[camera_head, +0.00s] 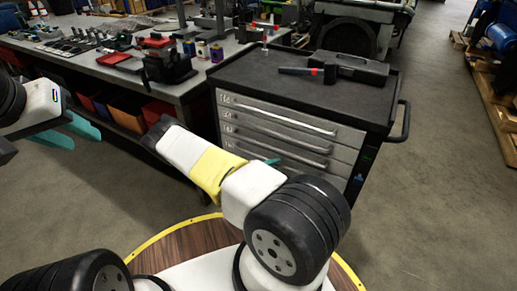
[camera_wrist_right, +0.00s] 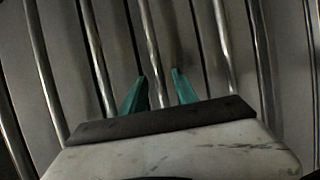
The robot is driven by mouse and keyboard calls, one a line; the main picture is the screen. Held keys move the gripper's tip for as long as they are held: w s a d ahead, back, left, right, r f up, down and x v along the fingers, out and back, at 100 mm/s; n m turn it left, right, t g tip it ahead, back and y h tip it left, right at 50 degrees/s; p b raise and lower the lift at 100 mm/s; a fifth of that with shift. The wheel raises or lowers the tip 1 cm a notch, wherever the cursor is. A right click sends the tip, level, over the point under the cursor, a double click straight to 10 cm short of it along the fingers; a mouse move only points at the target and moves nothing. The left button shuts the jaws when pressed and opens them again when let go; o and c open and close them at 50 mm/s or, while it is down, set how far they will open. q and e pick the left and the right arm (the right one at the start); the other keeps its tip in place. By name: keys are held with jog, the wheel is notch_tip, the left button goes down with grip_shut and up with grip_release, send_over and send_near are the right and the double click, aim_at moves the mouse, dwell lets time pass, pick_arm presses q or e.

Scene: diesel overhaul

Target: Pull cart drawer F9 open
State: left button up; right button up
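The grey tool cart (camera_head: 290,80) has a stack of drawers with long bar handles; all the drawer fronts I can see look shut. The small labels at their left ends are too small to read surely, and my right arm hides the lower fronts, so I cannot pick out F9. My right gripper (camera_head: 272,161) is at the drawer fronts, mostly hidden behind its wrist. In the right wrist view its two teal fingers (camera_wrist_right: 160,82) are apart, with a bar handle (camera_wrist_right: 149,40) running between them; no grip shows. My left gripper (camera_head: 86,142) is open and empty, away from the cart.
A black case (camera_head: 352,68) and a hammer (camera_head: 300,71) lie on the cart top. A push handle (camera_head: 404,122) sticks out at its right. A workbench (camera_head: 190,88) with tools and a vise (camera_head: 168,65) stands left. Floor right of the cart is clear.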

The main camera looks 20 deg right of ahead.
grip_shut()
dwell(1.4)
